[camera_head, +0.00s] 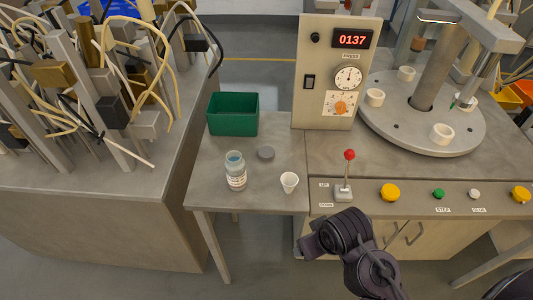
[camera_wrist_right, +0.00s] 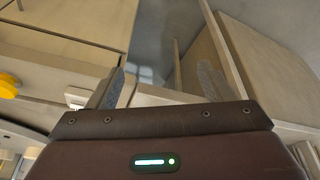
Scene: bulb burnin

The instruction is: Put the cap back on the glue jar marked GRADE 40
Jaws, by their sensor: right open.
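An open glass jar (camera_head: 236,173) with a white label stands upright on the small grey side table. Its label is too small to read. A flat grey cap (camera_head: 266,153) lies on the table just behind and to the right of the jar, apart from it. In the head view my right arm comes in at the bottom right, in front of the bench, and its gripper is not clearly seen there. In the right wrist view my right gripper (camera_wrist_right: 160,90) is open and empty, its fingers wide apart. My left gripper is not in view.
A white cup (camera_head: 289,182) stands right of the jar, and a green bin (camera_head: 233,114) behind it. A red-knobbed lever (camera_head: 348,174) and a control box (camera_head: 333,75) stand on the right bench. A cable-covered rack fills the left. The side table's front is clear.

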